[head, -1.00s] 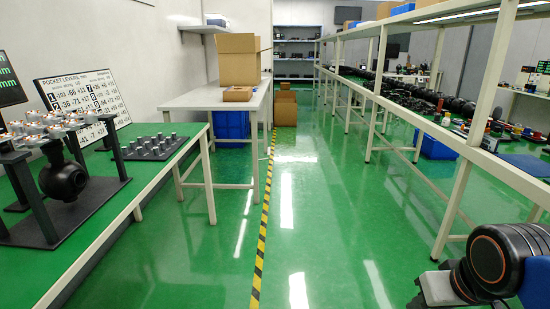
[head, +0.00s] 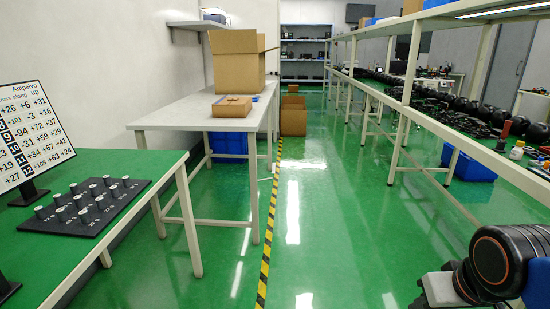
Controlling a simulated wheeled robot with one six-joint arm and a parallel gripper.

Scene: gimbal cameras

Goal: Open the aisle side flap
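A large cardboard box (head: 236,68) stands on the far part of the white table, left of the aisle. Its broad brown front faces me. A narrow edge of flap (head: 269,49) sticks out at its upper right, on the aisle side. Part of my arm shows at the lower right; my gripper is not in view.
The white table (head: 195,115) stands beyond a green bench (head: 110,228) with a peg board (head: 95,200) and number sign. Yellow-black tape (head: 266,255) edges the clear green aisle floor (head: 325,215). Another carton (head: 293,118) sits on the floor. Shelved benches line the right.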

